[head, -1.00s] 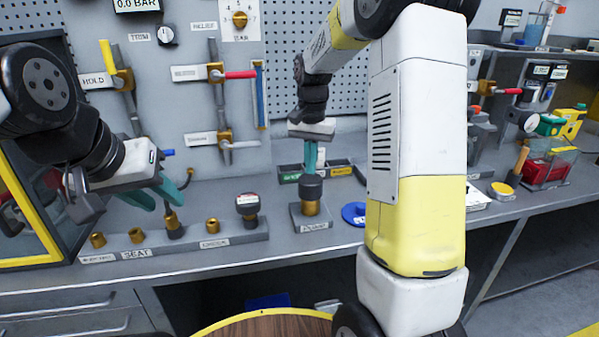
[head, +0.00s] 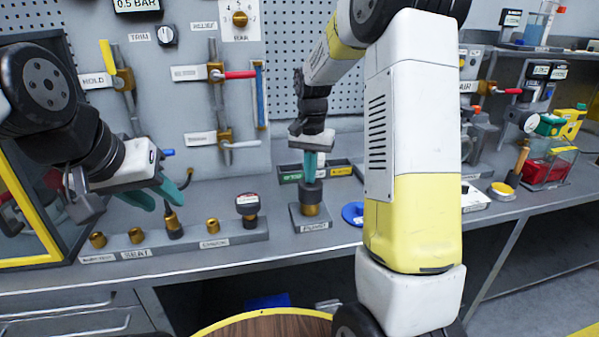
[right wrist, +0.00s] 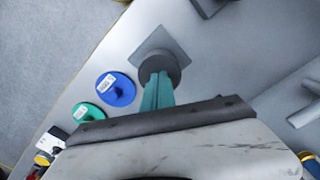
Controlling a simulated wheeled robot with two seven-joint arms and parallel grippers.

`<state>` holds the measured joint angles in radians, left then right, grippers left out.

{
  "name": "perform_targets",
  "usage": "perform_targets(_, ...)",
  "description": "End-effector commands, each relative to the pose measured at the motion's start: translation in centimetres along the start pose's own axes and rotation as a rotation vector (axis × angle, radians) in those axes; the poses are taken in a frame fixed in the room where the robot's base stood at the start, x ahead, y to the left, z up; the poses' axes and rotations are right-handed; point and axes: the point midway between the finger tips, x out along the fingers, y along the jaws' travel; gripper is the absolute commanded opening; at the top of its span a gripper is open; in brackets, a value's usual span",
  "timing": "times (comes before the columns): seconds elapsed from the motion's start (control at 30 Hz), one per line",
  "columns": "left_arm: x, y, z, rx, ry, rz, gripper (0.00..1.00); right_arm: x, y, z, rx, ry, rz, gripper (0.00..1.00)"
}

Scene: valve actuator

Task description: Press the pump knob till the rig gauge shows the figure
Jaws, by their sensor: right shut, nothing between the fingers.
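The pump knob (head: 312,190) is a dark cap on a brass stem, on a small grey base on the bench. My right gripper (head: 311,178) is shut and empty, pointing down, its teal fingertips on top of the knob. In the right wrist view the fingertips (right wrist: 159,88) overlap the round dark knob (right wrist: 160,66); contact looks likely there. The rig gauge (head: 137,4) at the top left of the panel reads 0.5 BAR.
The seat rack (head: 180,244) holds several brass parts and a dark-capped piece (head: 248,206) left of the pump. A blue disc (head: 353,213) lies right of it. Valves with red (head: 240,75) and yellow (head: 107,56) handles stand on the panel behind.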

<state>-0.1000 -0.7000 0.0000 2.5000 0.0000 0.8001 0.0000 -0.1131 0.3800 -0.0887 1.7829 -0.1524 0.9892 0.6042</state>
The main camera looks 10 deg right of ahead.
Motion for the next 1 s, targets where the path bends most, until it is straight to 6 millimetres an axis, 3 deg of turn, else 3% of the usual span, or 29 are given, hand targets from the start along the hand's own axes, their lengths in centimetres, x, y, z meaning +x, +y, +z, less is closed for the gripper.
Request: perform_targets(1.0, 0.0, 0.0, 0.0, 0.0, 0.0, 0.0, 0.36, 3.2, 0.1, 0.1, 0.0, -0.004, 0.002, 0.0)
